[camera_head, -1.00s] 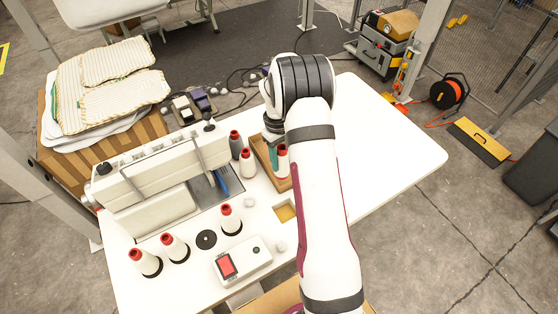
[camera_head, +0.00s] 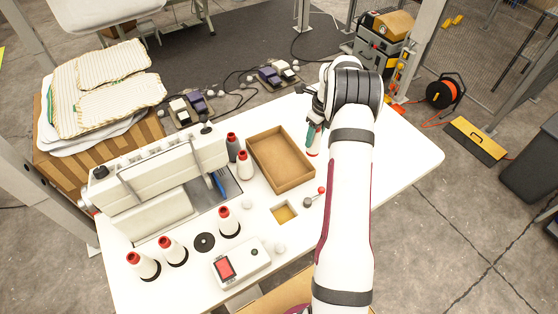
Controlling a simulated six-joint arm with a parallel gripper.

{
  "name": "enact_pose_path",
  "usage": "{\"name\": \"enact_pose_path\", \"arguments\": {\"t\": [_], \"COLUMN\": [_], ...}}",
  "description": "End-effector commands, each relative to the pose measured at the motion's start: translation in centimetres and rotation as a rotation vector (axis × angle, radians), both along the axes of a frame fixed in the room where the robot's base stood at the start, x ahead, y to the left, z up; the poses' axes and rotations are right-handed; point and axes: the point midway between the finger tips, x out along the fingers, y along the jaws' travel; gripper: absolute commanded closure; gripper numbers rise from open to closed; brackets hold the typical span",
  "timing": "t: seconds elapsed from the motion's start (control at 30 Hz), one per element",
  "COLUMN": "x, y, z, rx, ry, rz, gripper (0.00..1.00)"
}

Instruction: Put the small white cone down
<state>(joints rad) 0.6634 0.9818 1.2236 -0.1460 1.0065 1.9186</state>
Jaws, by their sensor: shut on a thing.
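My gripper (camera_head: 312,138) is beyond the right side of the tan tray, mostly behind my own arm. It is shut on a small white cone (camera_head: 314,150), of which only a little shows below the teal fingers, with some red on it. I cannot tell whether the cone touches the white table (camera_head: 400,160). Other white cones with red tops stand on the table: one beside the tray (camera_head: 245,165), one near the middle (camera_head: 229,221), and two at the front left (camera_head: 172,249) (camera_head: 143,264).
The open tan tray (camera_head: 256,165) looks empty. The right part of the table is clear.

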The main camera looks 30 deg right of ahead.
Motion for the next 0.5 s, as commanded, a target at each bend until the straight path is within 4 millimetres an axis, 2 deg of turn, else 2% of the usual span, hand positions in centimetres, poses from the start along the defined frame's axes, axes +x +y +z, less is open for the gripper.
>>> {"name": "enact_pose_path", "arguments": {"t": [0.07, 0.13, 0.3, 0.4, 0.5], "x": [0.5, 1.8, 6.3, 8.3, 9.4], "y": [0.2, 1.1, 4.2, 5.5, 6.2], "z": [-0.4, -1.4, -4.8, -6.2, -6.9], "rx": [0.0, 0.001, 0.001, 0.0, 0.001], "ry": [0.001, 0.002, 0.001, 0.001, 0.001], "rz": [-0.043, -0.055, -0.054, -0.054, -0.056], "gripper": [1.0, 1.0, 1.0, 1.0, 1.0]}}
